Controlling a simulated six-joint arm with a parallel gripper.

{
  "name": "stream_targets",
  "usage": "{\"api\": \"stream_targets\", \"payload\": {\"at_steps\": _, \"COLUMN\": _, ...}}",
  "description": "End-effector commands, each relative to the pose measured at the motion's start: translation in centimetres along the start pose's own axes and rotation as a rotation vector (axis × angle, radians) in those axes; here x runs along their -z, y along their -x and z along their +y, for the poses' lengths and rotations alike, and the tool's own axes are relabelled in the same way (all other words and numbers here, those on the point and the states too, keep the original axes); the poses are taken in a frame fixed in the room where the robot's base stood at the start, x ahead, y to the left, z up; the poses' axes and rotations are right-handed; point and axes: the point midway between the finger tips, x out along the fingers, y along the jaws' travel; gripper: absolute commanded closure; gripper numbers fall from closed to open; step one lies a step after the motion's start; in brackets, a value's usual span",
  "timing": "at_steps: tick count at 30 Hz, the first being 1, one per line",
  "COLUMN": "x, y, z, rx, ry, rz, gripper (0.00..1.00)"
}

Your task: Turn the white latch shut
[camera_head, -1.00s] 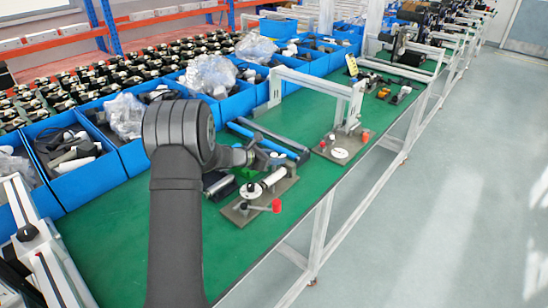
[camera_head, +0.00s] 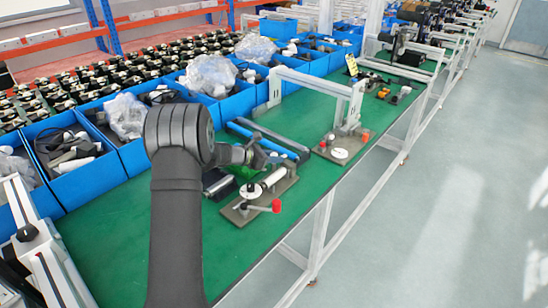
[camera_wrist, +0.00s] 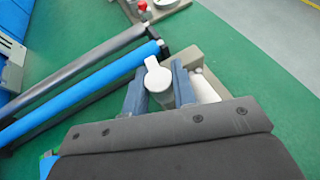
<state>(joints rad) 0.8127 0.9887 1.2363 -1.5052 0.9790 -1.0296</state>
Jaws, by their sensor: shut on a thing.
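The white latch (camera_wrist: 158,80) shows in the wrist view as a rounded white piece between the two blue-grey fingers of my gripper (camera_wrist: 159,92). The fingers are shut on it, one on each side. The latch belongs to a fixture on a beige-grey base plate (camera_wrist: 183,57), with a white cylinder (camera_wrist: 205,88) just right of the fingers. In the head view my gripper (camera_head: 268,161) is at the far end of this fixture's plate (camera_head: 238,216). There my gripper hides the latch. The plate also carries a white disc and a red knob (camera_head: 276,206).
A blue bar (camera_head: 262,139) and a dark bar lie beside the fixture on the green table (camera_head: 130,245). A second fixture (camera_head: 339,153) with a red knob stands farther along. Blue bins (camera_head: 88,178) line the left side. The table's right edge is close to the fixture.

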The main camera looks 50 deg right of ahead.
Motion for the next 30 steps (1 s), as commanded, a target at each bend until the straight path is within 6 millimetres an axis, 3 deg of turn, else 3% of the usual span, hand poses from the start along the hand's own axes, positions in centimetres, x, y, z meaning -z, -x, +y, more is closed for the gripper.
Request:
{"api": "stream_targets", "payload": {"at_steps": 18, "x": 0.23, "y": -0.05, "z": 0.13, "rx": 0.496, "ry": -0.205, "rz": 0.002, "gripper": 0.98}}
{"api": "stream_targets", "payload": {"at_steps": 30, "x": 0.16, "y": 0.0, "z": 0.11, "rx": 0.731, "ry": -0.303, "rz": 0.002, "gripper": 0.98}}
